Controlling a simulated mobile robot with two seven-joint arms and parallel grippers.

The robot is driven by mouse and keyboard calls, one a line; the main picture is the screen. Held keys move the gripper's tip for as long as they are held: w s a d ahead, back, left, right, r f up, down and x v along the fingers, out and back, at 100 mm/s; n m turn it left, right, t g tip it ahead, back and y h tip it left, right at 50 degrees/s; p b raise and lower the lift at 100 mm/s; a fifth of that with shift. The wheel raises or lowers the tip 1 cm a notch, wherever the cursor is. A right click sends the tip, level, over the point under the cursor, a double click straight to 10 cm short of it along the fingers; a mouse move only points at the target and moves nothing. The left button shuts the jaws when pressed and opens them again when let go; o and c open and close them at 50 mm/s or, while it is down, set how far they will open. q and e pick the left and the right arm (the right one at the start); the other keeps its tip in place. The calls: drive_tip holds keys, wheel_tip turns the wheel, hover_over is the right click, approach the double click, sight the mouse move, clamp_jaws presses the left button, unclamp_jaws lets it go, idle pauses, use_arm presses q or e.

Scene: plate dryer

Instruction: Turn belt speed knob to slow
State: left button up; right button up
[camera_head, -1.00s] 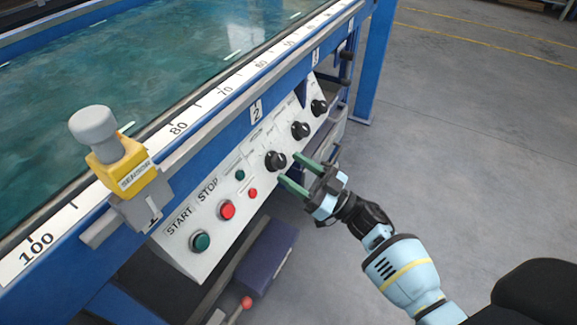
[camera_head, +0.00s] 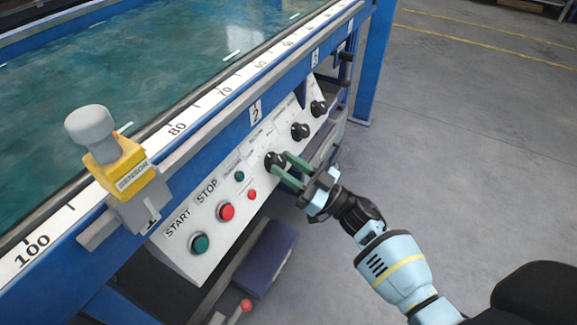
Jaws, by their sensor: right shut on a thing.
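A white control panel (camera_head: 222,185) on the front of the blue machine carries three black knobs in a row. My right gripper (camera_head: 282,168) has its green fingers shut on the nearest black knob (camera_head: 271,160), one finger on each side of it. The middle black knob (camera_head: 299,131) and the farthest black knob (camera_head: 318,107) are free. The small print above the knobs is too blurred to read, so I cannot tell which is the belt speed knob. My left gripper is not in view.
A red STOP button (camera_head: 226,211), a green START button (camera_head: 199,244) and two small lights sit left of the held knob. A yellow sensor (camera_head: 118,170) is clamped on the machine's rail. Open grey floor (camera_head: 470,130) lies to the right.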

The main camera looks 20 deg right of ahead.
drive_tip(key=shift+d+n+g+y, duration=0.1)
drive_tip(key=shift+n+g+y, duration=0.2)
drive_tip(key=shift+n, duration=0.1)
drive_tip(key=n+g+y, duration=0.1)
drive_tip(key=n, duration=0.1)
drive_tip(key=n+g+y+b, duration=0.1)
drive_tip(key=n+g, duration=0.1)
drive_tip(key=n+g+y, duration=0.1)
drive_tip(key=n, duration=0.1)
drive_tip(key=shift+w+d+b, duration=0.2)
drive_tip(key=shift+w+b, duration=0.05)
drive_tip(key=shift+b, duration=0.1)
drive_tip(key=n+g+b, duration=0.1)
drive_tip(key=n+g, duration=0.2)
drive_tip(key=n+g+y, duration=0.1)
drive_tip(key=n+g, duration=0.2)
drive_tip(key=shift+w+d+r+b, duration=0.1)
drive_tip(key=shift+w+d+b, duration=0.1)
drive_tip(key=shift+b, duration=0.15)
drive_tip(key=shift+r+n+g, duration=0.1)
drive_tip(key=shift+n+g, duration=0.3)
drive_tip(key=shift+n, duration=0.5)
drive_tip(key=o, duration=1)
drive_tip(key=shift+a, duration=0.1)
drive_tip(key=v, duration=0.8)
